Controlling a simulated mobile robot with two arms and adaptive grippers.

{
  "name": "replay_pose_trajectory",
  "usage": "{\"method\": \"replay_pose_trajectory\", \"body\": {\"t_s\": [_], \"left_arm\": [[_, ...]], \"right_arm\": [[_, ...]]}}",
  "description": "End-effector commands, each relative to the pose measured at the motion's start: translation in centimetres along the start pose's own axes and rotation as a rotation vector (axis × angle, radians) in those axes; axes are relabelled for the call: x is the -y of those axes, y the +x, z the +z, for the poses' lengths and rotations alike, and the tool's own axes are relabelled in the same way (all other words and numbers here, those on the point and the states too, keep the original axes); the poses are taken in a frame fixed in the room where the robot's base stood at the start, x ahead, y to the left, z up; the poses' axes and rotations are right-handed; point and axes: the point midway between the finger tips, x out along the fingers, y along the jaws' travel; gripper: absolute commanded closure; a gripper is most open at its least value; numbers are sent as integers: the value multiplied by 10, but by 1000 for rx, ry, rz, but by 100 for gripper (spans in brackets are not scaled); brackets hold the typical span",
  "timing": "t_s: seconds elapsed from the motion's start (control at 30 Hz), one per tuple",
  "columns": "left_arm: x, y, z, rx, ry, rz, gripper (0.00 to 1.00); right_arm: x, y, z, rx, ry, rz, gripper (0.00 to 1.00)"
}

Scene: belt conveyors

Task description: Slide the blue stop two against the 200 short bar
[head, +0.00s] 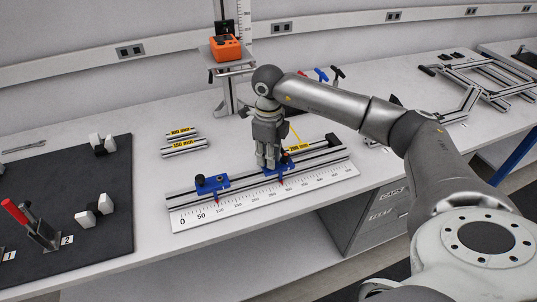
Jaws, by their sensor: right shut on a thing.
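A ruled rail with a white scale (265,197) lies along the bench's front edge. One blue stop (212,183) with a black knob sits on its left part. A second blue stop (283,170) is near the rail's middle, partly hidden under my right gripper (267,164). The gripper points down and is shut on this second stop. A bar with a yellow label (301,148) lies along the rail's rear side, partly behind the gripper; its label is too small to read surely. Whether the second stop touches the bar is hidden. My left gripper is not in view.
Two more yellow-labelled bars (184,147) lie behind the rail's left end. An orange device (226,48) stands on a post behind. A dark mat (75,200) with a red-handled clamp (28,222) is at left. Metal frames (487,76) lie at back right.

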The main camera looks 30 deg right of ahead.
Motion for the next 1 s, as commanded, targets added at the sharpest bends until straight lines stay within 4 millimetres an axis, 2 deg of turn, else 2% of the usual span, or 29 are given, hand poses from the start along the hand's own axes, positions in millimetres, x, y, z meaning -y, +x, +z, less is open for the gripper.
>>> {"method": "replay_pose_trajectory", "body": {"t_s": [0.2,0.47,0.5,0.57,0.87,1.0], "left_arm": [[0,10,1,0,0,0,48],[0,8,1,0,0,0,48],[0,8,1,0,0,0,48],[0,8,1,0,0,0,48],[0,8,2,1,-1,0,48],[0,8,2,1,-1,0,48]], "right_arm": [[8,2,-7,1,1,-2,100],[9,-1,-8,1,2,-2,100],[9,-1,-8,1,2,-2,76],[9,-1,-8,1,2,-2,69],[8,-1,-8,1,1,-1,69],[9,-12,-7,4,1,-2,69]]}}
